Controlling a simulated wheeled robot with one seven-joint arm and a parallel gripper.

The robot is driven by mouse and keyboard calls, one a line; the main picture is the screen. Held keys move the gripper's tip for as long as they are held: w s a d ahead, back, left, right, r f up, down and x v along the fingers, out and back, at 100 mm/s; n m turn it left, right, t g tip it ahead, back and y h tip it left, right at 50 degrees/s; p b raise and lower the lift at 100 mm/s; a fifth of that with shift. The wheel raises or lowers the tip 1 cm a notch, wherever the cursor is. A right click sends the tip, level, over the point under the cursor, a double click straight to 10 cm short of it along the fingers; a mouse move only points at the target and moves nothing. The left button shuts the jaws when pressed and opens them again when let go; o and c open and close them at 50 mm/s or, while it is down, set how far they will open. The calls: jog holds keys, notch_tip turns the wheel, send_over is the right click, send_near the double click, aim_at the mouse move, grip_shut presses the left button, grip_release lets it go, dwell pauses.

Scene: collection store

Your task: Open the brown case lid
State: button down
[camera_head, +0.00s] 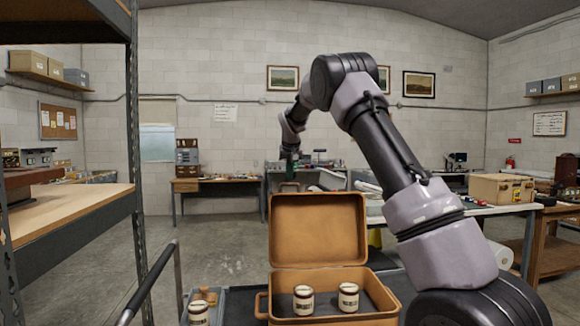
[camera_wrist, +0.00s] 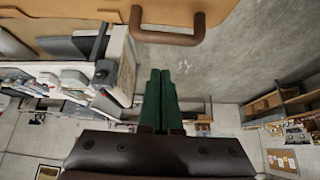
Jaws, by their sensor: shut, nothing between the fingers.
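The brown case (camera_head: 335,320) stands low in front of me with its lid (camera_head: 318,230) raised about upright at the back. Two labelled jars, one on the left (camera_head: 303,300) and one on the right (camera_head: 348,298), stand inside on the dark floor. My gripper (camera_head: 290,168) is just above the lid's top left part, its green fingers closed and empty. In the wrist view the shut fingers (camera_wrist: 160,78) point towards a brown handle (camera_wrist: 168,36) on the edge of the lid, with a gap between them.
A metal shelf with a wooden board (camera_head: 70,210) is close on the left. A table with a tan case (camera_head: 500,188) is on the right. Open concrete floor (camera_head: 225,240) lies behind the case on the left.

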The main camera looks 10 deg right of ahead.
jog(key=shift+s+f, duration=0.2)
jog(key=shift+f, duration=0.35)
jog(key=shift+s+f, duration=0.15)
jog(key=shift+f, duration=0.35)
jog(key=shift+s+a+f, duration=0.1)
jog(key=shift+s, duration=0.65)
